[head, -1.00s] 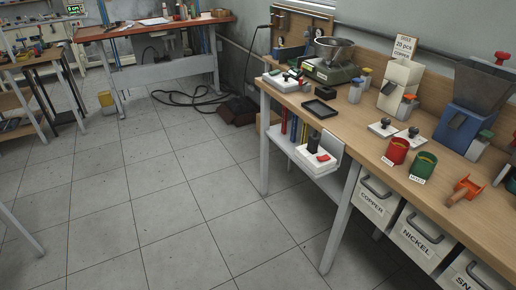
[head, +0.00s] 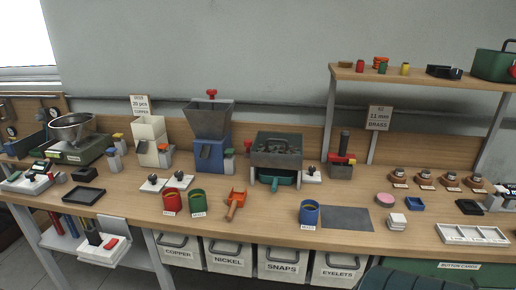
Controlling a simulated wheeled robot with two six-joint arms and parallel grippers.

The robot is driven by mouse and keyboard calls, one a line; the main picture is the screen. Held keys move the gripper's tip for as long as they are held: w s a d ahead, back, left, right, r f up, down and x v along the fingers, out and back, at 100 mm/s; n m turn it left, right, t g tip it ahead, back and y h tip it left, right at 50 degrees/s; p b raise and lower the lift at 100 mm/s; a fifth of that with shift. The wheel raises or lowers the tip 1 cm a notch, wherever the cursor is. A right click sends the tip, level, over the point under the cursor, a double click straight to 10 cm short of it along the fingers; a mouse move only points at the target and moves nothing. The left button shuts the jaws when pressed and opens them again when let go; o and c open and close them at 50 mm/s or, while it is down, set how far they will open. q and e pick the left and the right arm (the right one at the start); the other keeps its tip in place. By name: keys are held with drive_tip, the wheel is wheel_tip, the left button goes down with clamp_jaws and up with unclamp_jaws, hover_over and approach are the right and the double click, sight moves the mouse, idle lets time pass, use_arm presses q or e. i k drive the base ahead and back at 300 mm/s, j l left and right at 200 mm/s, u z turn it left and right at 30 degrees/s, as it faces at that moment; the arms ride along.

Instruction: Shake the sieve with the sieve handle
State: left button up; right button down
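What looks like the sieve (head: 262,158) is a dark grey box on the wooden bench, right of the blue hopper machine. Dark pieces fill its top. Neither of my grippers is in view.
The blue machine with a grey hopper (head: 209,122) stands left of the sieve. In front are an orange scoop (head: 236,203), red cup (head: 172,201), green cup (head: 198,204) and blue cup (head: 309,213). A dark mat (head: 346,218) lies to the right. Labelled bins (head: 227,256) hang below.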

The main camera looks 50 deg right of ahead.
sight(247, 143)
drive_tip(key=z, duration=1.5)
drive_tip(key=l+z, duration=0.2)
drive_tip(key=k+j, duration=0.05)
